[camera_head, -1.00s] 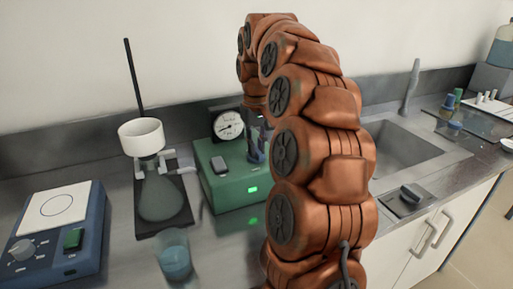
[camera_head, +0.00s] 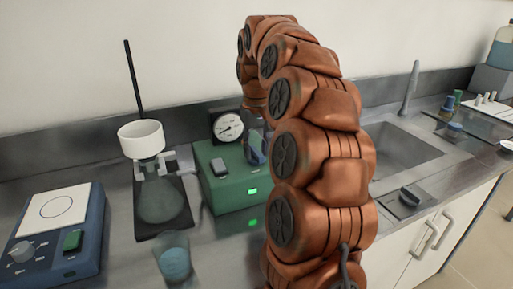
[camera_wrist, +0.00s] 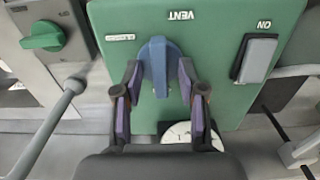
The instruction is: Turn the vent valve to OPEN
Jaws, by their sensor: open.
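The vent valve is a blue handle (camera_wrist: 159,65) on top of the green pump box (camera_wrist: 215,60), near the upside-down word VENT in the wrist view. The handle's long axis runs nearly up and down in that view. My gripper (camera_wrist: 159,68) is open, with one finger on each side of the handle; I cannot tell whether either touches it. A small label left of the handle is too small to read. In the head view the green box (camera_head: 222,192) shows a lit green lamp, and my arm partly hides my gripper (camera_head: 257,146).
A round gauge (camera_head: 228,127) stands behind the box. A flask with white funnel (camera_head: 141,138), a beaker (camera_head: 174,258) and a blue stirrer (camera_head: 55,235) stand left. A sink (camera_head: 400,150) lies right.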

